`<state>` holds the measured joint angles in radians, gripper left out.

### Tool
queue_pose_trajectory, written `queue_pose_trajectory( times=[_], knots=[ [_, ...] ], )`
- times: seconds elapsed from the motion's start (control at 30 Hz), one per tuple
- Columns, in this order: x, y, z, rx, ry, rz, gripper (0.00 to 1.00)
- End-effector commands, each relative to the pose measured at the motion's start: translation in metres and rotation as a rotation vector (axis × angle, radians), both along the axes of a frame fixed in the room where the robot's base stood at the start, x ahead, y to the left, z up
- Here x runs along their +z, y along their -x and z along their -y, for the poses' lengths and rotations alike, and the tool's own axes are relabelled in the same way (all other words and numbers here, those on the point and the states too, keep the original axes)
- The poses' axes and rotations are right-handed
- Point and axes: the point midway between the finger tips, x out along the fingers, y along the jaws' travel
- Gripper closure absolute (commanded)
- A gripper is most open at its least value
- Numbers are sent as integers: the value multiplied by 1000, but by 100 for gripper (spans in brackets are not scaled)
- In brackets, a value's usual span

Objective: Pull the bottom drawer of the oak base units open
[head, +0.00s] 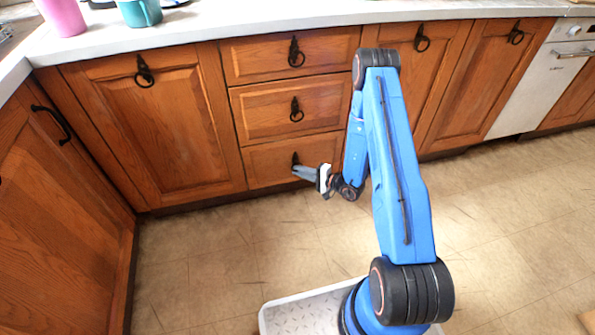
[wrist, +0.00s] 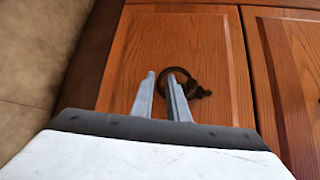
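The bottom drawer (head: 264,164) of the oak base units is shut, its front level with the middle drawer (head: 270,108) above it. Its dark ring handle (head: 295,157) is partly hidden by my gripper (head: 296,171) in the head view. In the wrist view the drawer front (wrist: 150,45) lies ahead of my gripper (wrist: 161,76), whose two grey fingers stand apart. The ring (wrist: 191,84) is at the right finger, and part of it shows in the gap between the fingers. I cannot tell whether that finger is through the ring or in front of it.
Cupboard doors (head: 150,130) stand left of the drawers, and more stand to the right. A left run of units (head: 55,215) meets them at a corner. A white appliance (head: 545,80) is at far right. The tiled floor (head: 215,260) before the drawers is clear.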

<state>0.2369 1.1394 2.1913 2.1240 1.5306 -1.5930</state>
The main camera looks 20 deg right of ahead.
Motion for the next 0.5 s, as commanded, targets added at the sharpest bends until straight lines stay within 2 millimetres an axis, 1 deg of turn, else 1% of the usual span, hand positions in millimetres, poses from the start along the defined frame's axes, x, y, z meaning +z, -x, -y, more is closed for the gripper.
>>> queue_pose_trajectory(
  times=[0.13,0.4,0.43,0.47,0.5],
  knots=[
    [-1,-5,-5,1,0,1,86],
    [-1,-6,-6,0,0,0,86],
    [-1,-6,-6,0,0,0,88],
    [-1,-6,-6,0,0,0,95],
    [-1,-6,-6,0,0,0,100]
  ],
)
